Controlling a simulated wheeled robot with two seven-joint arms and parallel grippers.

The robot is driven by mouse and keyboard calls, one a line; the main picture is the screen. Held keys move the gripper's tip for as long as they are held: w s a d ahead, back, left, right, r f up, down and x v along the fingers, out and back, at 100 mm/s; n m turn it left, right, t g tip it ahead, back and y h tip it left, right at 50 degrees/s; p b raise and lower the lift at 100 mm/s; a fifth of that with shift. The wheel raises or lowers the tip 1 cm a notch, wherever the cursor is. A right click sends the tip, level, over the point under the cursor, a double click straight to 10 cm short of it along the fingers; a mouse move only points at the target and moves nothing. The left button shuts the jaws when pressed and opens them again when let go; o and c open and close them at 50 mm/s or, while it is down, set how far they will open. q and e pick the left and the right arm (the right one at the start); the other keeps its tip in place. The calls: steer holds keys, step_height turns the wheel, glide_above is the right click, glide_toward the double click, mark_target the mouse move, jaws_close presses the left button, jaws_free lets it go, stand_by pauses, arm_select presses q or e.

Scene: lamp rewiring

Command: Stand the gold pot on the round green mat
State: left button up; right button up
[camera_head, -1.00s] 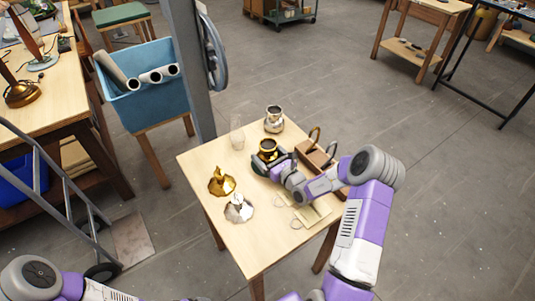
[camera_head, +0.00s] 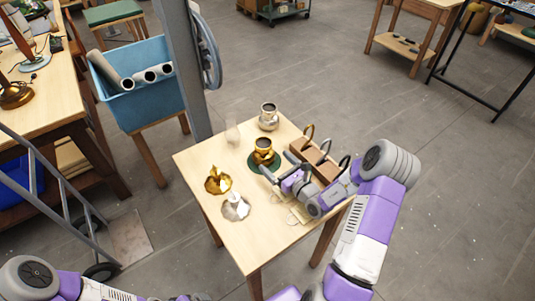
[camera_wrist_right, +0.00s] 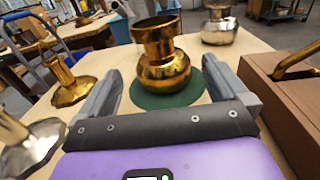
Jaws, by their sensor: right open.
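The gold pot (camera_head: 263,149) stands upright on the round green mat (camera_head: 252,166) on the small wooden table. In the right wrist view the gold pot (camera_wrist_right: 163,62) rests on the green mat (camera_wrist_right: 190,93), whose rim shows around its base. My right gripper (camera_head: 270,173) is open, on the near side of the pot. In the right wrist view its two fingers (camera_wrist_right: 165,92) are spread wide, with the pot beyond and between them and no finger seen touching it. My left arm shows at the lower left of the head view, but its gripper jaws cannot be made out.
A silver pot (camera_head: 269,117) stands behind the gold pot, and a clear glass (camera_head: 232,132) is to its left. A gold flared piece (camera_head: 218,181) and a silver one (camera_head: 236,207) stand front left. A brown wooden box with handles (camera_head: 315,160) is close on the right.

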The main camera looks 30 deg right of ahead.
steer(key=shift+s+d, duration=0.15)
steer(key=shift+s, duration=0.8)
steer(key=shift+s+d, duration=0.1)
steer(key=shift+s, duration=0.85)
steer(key=shift+r, duration=0.1)
